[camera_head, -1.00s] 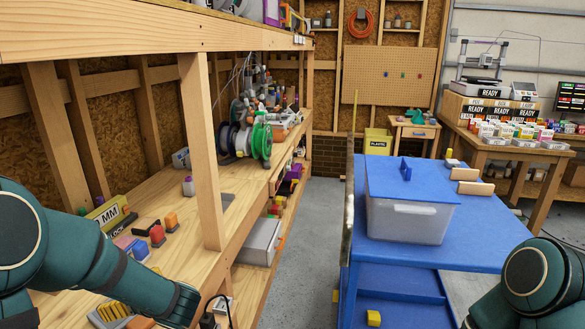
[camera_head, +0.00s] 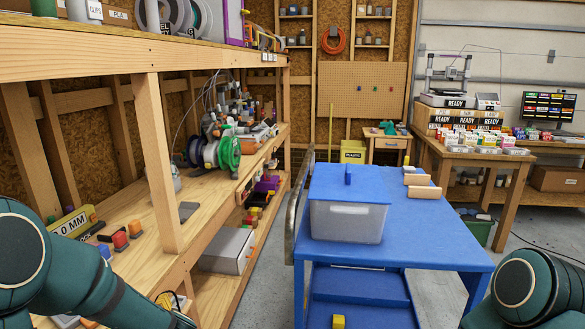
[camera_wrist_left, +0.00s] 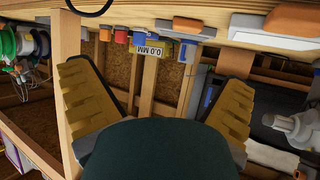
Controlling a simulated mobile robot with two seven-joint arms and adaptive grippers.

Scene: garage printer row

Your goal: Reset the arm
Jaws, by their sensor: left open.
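My left arm (camera_head: 95,275) comes in at the lower left of the head view, stretched along the front of the wooden shelf. Its gripper is cut off by the bottom edge there. In the left wrist view my left gripper (camera_wrist_left: 157,78) is open, with yellow ridged fingers spread wide and nothing between them. My right arm (camera_head: 527,288) shows only as a rounded joint at the lower right of the head view. My right gripper is out of view.
The wooden shelf (camera_head: 130,200) holds spools and small coloured blocks; its upright post (camera_head: 158,165) stands near my left arm. A blue cart (camera_head: 437,237) with a lidded clear bin (camera_head: 346,221) stands in the middle. Grey floor (camera_head: 265,285) is open between them.

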